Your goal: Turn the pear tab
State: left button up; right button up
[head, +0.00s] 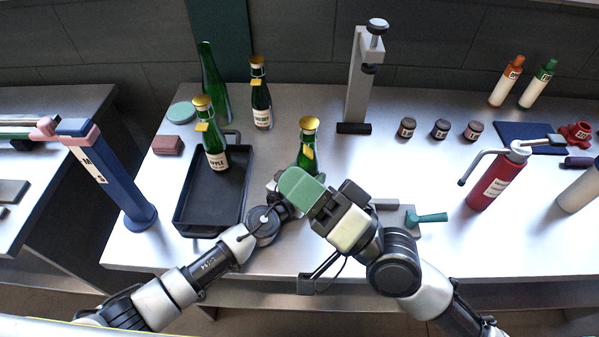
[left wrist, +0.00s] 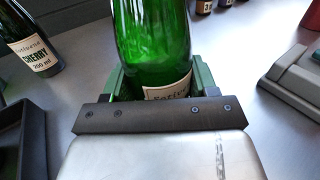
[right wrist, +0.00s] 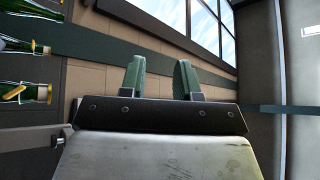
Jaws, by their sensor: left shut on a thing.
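A green bottle (head: 304,160) with a yellow foil cap (head: 309,124) and a yellow tab (head: 308,153) hanging at its neck stands upright right of the black tray. My left gripper (left wrist: 160,85) is shut around its lower body; its label is mostly hidden, so I cannot read the flavour. My right gripper (right wrist: 160,78) is open and empty. In the head view its green fingers (head: 301,190) appear in front of the held bottle's lower part. In the right wrist view, capped bottles show sideways at the left edge, including one with a yellow tab (right wrist: 14,93).
The apple bottle (head: 215,150) stands in the black tray (head: 183,215). The cherry bottle (head: 261,108) and a taller uncapped bottle (head: 213,85) stand behind. A grey press stand (head: 359,85), small jars (head: 440,129) and a red bottle (head: 498,182) are to the right.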

jog(key=shift+w+d+r+m+t+h, duration=0.1)
jog(key=shift+w+r+m+t+h, duration=0.1)
jog(key=shift+m+t, duration=0.65)
jog(key=shift+w+d+r+m+t+h, duration=0.1)
jog(key=shift+r+m+t+h, duration=0.2)
jog(key=shift+t, duration=1.05)
jog(key=shift+f, duration=0.15)
jog(key=m+t+h, duration=0.5)
jog(key=m+h, duration=0.8)
jog(key=m, duration=0.9)
send_near(308, 157)
jog(key=shift+m, duration=0.25)
jog(key=x, duration=0.9)
jog(key=shift+w+a, duration=0.1)
jog(key=shift+w, duration=0.1)
grip_shut()
